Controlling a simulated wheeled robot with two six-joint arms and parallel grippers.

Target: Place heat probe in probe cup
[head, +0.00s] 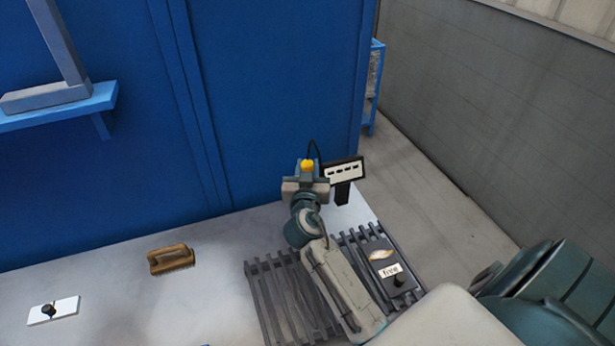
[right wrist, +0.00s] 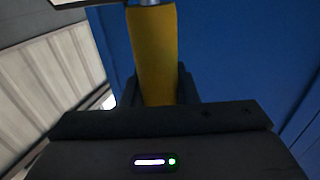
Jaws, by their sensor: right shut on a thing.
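The heat probe shows a yellow handle (head: 308,165) in the head view, with a thin dark cable arching above it towards the small display. My right gripper (head: 306,178) is shut on this handle near the blue wall. In the right wrist view the yellow handle (right wrist: 153,50) stands between the two dark fingers of my right gripper (right wrist: 158,88), with a grey metal part at its upper end. I cannot pick out the probe cup; it may be hidden behind the gripper or arm. My left gripper is not in view.
A display (head: 344,172) on a black post stands just right of my gripper. A wooden brush (head: 172,259) and a white plate with black knob (head: 53,310) lie left; the bench between is clear.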

